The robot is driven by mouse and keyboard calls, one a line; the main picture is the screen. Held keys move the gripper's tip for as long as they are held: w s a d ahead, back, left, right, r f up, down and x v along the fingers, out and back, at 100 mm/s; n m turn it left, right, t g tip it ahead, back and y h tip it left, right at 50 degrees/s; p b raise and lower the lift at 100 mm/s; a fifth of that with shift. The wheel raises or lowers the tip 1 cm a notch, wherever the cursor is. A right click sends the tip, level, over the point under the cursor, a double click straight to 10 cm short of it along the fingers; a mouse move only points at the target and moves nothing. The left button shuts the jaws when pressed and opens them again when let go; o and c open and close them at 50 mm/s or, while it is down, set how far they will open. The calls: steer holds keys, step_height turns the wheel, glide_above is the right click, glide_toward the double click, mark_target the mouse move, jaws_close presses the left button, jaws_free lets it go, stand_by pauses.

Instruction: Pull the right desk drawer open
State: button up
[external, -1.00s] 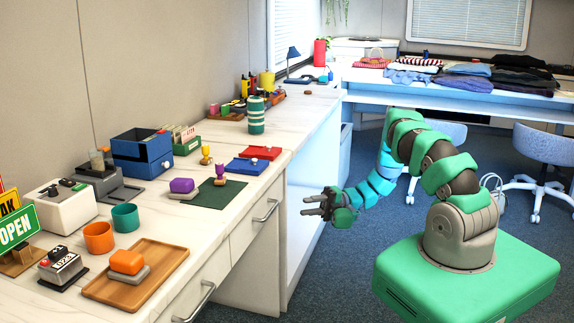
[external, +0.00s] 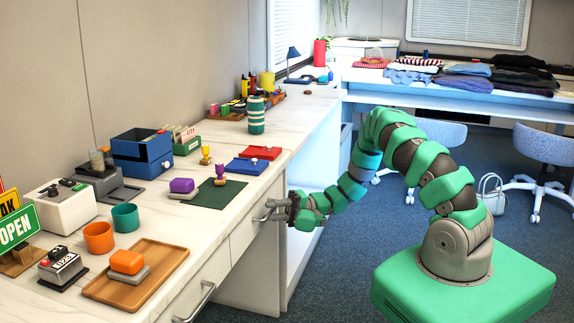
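The right desk drawer (external: 243,236) has a pale front in the desk's side, beyond the left drawer. It looks closed, its front level with the desk. Its metal bar handle (external: 259,218) is partly hidden by my gripper. My gripper (external: 269,210) is at this handle, reaching in from the right with its fingers pointing left toward the drawer front. The fingers look apart, with the handle at or between their tips. Whether they touch it is too small to tell.
The left drawer (external: 190,300), with its own handle, is nearer the camera. The desktop above holds a wooden tray (external: 165,262), a green mat (external: 228,195) and cups. The floor (external: 340,270) between desk and my base is clear. Chairs stand at the back right.

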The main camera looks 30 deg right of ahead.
steer(key=shift+a, duration=0.25)
jaws_close()
steer(key=s+d+p, duration=1.5)
steer(key=s+d, duration=0.4)
steer(key=shift+f, duration=0.15)
